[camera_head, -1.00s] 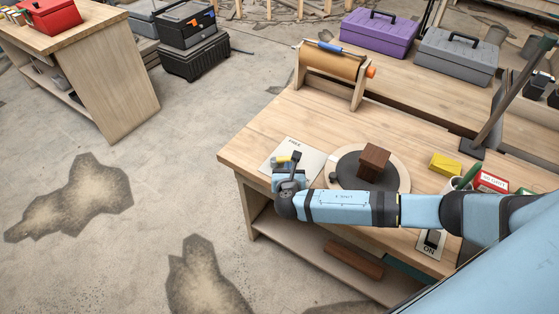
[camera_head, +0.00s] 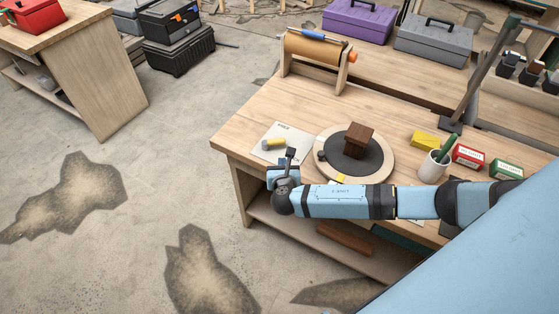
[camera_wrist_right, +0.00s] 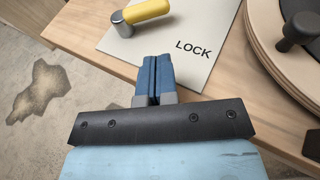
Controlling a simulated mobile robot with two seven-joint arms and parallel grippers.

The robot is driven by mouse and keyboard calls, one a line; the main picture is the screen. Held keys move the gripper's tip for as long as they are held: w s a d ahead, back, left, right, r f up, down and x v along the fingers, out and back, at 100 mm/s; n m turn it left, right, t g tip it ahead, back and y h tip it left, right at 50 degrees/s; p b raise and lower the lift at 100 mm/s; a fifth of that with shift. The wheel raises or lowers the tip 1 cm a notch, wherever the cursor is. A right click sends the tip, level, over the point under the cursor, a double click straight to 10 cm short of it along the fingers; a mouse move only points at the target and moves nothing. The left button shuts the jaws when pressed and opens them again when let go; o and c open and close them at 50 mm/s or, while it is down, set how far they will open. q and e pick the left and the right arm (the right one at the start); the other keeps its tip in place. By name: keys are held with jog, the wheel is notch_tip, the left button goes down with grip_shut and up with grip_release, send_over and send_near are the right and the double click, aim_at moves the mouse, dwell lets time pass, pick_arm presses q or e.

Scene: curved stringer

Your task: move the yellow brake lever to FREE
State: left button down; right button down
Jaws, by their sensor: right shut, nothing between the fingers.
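The yellow brake lever (camera_head: 275,142) stands on a pale plate (camera_head: 262,154) near the bench's left corner. The right wrist view shows its yellow handle (camera_wrist_right: 147,11) pointing right from a grey post (camera_wrist_right: 121,24). That plate reads LOCK (camera_wrist_right: 193,48) at the near side; lettering at its far edge in the head view is too small to read surely. My right gripper (camera_wrist_right: 154,66) is shut and empty, its blue fingertips together at the near side of the plate, apart from the lever. It also shows in the head view (camera_head: 272,173). My left gripper is out of view.
Right of the plate is a round turntable (camera_head: 322,145) bearing a brown block (camera_head: 358,139). A roller stand (camera_head: 315,62) is behind. A yellow block (camera_head: 425,139), white cup (camera_head: 433,168) and small boxes stand at right. Bare bench top lies behind the plate.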

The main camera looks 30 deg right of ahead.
jog(key=d+v, duration=0.1)
jog(key=v, duration=0.6)
jog(key=shift+s, duration=0.35)
